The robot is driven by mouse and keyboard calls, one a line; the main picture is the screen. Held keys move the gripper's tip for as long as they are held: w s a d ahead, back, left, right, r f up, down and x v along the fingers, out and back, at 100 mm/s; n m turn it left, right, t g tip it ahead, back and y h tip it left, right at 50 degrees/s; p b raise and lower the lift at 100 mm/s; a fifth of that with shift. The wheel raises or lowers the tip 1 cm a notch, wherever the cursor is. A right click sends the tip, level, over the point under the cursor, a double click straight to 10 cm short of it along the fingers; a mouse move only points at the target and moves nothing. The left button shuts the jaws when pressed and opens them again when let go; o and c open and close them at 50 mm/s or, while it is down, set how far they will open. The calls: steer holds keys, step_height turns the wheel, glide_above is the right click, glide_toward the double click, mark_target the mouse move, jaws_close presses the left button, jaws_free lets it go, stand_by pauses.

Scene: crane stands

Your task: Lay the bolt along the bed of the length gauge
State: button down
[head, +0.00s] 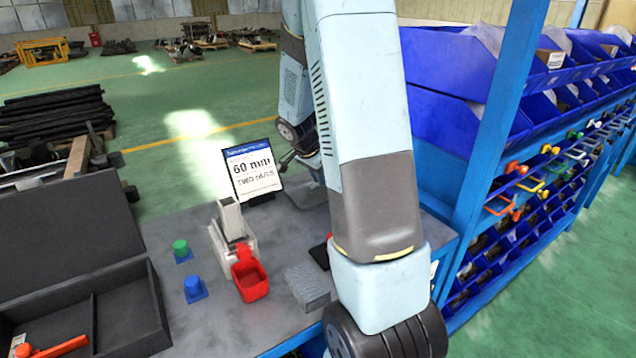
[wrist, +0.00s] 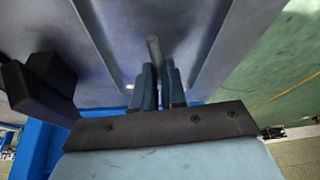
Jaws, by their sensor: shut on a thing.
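My gripper (wrist: 160,75) is shut on a grey rod-like piece, the bolt (wrist: 153,48), which sticks out beyond the fingertips in the wrist view. Most of the bolt's length and its head cannot be made out. In the head view my arm hides the fingertips and the bolt. A pale grey metal fixture that looks like the length gauge (head: 230,222) stands on the bench, with an upright block and a low base. Its bed is hard to make out. A red open tray (head: 250,278) sits at its front right.
A sign reading 60 mm (head: 252,168) stands behind the fixture. A green peg (head: 181,248) and a blue peg (head: 194,287) stand to its left. A grey block (head: 307,286) lies right of the tray. A dark open case (head: 150,290) is at left; blue bin shelves (head: 440,120) are at right.

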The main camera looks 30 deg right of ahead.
steer(key=shift+f, duration=0.8)
steer(key=shift+f, duration=0.25)
